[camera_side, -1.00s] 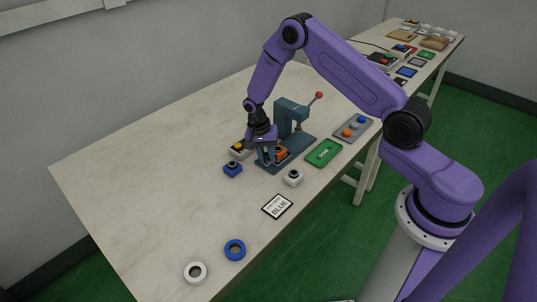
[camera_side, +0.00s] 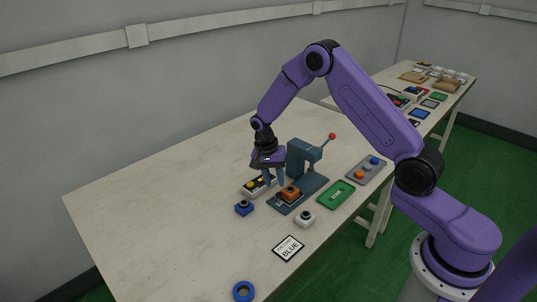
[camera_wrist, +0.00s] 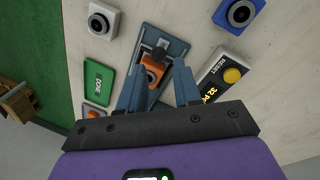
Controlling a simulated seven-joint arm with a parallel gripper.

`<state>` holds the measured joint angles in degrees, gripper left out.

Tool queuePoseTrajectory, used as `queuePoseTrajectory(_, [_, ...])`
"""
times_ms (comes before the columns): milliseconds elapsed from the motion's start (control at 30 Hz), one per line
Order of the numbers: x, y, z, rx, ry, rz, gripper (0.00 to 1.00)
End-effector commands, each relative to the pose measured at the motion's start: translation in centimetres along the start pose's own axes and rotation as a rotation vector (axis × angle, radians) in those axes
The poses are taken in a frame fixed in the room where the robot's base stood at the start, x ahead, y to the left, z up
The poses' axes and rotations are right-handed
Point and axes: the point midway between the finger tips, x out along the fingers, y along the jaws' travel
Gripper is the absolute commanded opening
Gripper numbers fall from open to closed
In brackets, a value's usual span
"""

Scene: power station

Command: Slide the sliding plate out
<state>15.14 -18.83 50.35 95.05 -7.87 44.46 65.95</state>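A blue-grey press (camera_side: 303,160) with a red-knobbed lever stands on a base plate (camera_side: 312,190) on the bench. An orange block (camera_side: 290,192) sits at the front of the press base; it also shows in the wrist view (camera_wrist: 151,76) with a round hole in it. I cannot make out the sliding plate separately from the base and block. My gripper (camera_side: 274,184) is just above and beside the orange block, pointing down. In the wrist view its two fingers (camera_wrist: 160,91) are apart with nothing gripped, and the block appears beyond the gap.
A counter box with a yellow button (camera_wrist: 232,75) is close to the fingers. A blue button box (camera_side: 244,208), white button box (camera_side: 305,219), green DONE pad (camera_side: 336,195) and grey two-button panel (camera_side: 366,169) surround the press. The bench's left is clear.

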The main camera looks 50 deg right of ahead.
Motion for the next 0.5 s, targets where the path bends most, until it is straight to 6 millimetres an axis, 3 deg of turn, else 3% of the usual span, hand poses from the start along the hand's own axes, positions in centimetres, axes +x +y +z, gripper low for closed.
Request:
queuePoseTrajectory(200, [-4.9, -0.1, 0.0, 0.000, 0.003, -0.005, 0.33])
queuePoseTrajectory(500, [-9.2, -0.1, 0.0, 0.000, 0.001, -0.002, 0.33])
